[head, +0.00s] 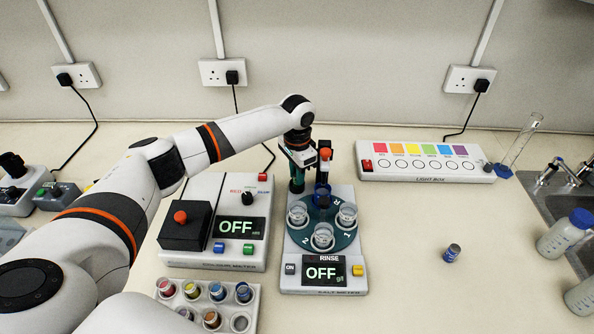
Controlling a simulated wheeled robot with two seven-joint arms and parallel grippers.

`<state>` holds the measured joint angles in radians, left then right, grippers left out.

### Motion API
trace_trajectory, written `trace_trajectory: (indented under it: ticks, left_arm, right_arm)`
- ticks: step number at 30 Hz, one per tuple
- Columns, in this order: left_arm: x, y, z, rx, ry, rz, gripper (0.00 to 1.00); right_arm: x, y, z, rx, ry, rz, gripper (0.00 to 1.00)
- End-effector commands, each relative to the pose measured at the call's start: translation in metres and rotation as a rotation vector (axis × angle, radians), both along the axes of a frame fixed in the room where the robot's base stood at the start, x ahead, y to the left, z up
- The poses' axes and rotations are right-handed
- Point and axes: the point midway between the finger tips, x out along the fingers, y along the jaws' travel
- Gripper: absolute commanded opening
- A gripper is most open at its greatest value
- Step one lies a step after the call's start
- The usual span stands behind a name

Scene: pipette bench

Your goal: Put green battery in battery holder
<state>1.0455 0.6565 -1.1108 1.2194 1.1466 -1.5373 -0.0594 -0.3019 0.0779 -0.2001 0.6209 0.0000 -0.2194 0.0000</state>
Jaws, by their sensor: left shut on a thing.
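I cannot make out a green battery or a battery holder in the head view. My left gripper (309,168) points down at the back of the salt meter (322,255). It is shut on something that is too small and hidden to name. A dark green upright (297,182) and a red-topped part (325,154) show close by it. Just below is a dark blue cup (322,197) on the meter's round teal carousel (322,216). My right gripper is not in view.
A colour meter (207,258) and a vial rack (251,291) stand left of the salt meter. A light box (424,176) is at the back right.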

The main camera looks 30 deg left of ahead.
Motion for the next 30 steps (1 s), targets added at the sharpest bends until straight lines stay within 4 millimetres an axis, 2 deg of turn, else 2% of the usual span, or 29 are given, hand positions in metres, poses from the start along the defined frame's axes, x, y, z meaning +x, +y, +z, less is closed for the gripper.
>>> trace_trajectory:
  ticks: [3,4,7,16,20,23,30]
  left_arm:
    - [0.0,0.0,-0.003,0.0,0.0,0.0,0.0]
    - [0.0,0.0,-0.003,-0.001,-0.001,0.0,0.27]
    - [0.0,0.0,-0.003,0.0,0.0,0.0,0.44]
    - [0.0,0.0,-0.002,0.001,-0.001,0.0,0.44]
    - [0.0,0.001,0.008,0.0,-0.001,0.001,0.44]
    - [0.001,0.0,0.024,-0.002,-0.005,0.0,0.44]
    - [0.001,0.0,0.078,-0.002,-0.006,0.0,0.44]
  right_arm:
    - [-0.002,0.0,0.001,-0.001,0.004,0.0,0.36]
    - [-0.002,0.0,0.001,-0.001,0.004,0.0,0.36]
    - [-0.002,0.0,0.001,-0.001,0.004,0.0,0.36]
    - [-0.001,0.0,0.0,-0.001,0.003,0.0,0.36]
    - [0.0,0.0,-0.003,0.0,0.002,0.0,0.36]
    - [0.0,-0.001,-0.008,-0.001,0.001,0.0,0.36]
    - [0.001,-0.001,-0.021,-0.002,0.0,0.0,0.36]
